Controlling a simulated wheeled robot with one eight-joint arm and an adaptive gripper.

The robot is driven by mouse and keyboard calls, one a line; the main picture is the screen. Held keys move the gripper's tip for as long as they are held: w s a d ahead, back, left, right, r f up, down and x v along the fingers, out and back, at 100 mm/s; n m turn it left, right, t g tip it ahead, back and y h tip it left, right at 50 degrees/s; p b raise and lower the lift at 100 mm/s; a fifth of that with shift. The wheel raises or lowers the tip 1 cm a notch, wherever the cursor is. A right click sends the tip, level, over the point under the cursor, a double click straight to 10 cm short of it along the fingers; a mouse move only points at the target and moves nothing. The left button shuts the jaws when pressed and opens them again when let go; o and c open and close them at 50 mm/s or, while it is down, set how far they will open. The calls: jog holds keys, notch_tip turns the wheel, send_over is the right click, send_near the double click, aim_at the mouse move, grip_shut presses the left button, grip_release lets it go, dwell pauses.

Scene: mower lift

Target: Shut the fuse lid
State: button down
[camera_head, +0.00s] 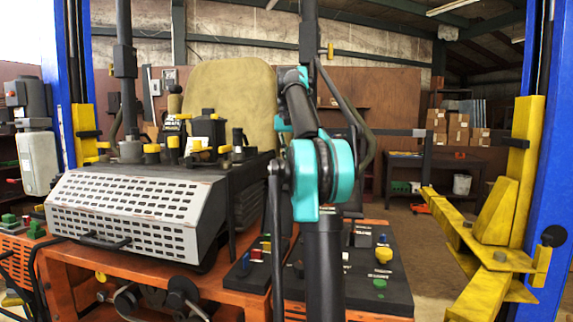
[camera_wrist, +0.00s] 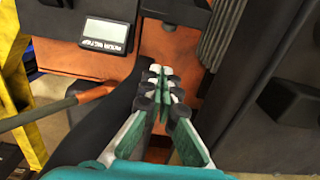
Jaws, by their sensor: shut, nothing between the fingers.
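My gripper (camera_wrist: 160,78) shows in the wrist view with its green-and-grey fingers together and nothing between them. The fingertips are over an orange panel of the mower (camera_wrist: 175,32). I cannot pick out the fuse lid for certain in either view. A raised black block (camera_wrist: 292,103) on a dark surface is to the right of the fingers, apart from them. In the head view the orange mower with its perforated grey hood (camera_head: 135,215) stands in front of me. My arm crosses the middle of that view, and I cannot make out my gripper there.
A black unit with a small display (camera_wrist: 104,35) is left of the fingertips. Black panels with coloured knobs (camera_head: 383,254) flank my arm. A tan seat (camera_head: 230,95) stands behind the hood. Yellow lift arms (camera_head: 490,260) are at the right, with open floor beyond.

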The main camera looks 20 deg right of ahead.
aim_at(280, 205)
jog(key=s+a+f, duration=0.2)
jog(key=s+f, duration=0.1)
jog(key=f, duration=0.3)
jog(key=shift+s+a+f, duration=0.15)
jog(key=shift+s+f, duration=0.05)
jog(key=shift+f, duration=0.2)
dwell(0.3)
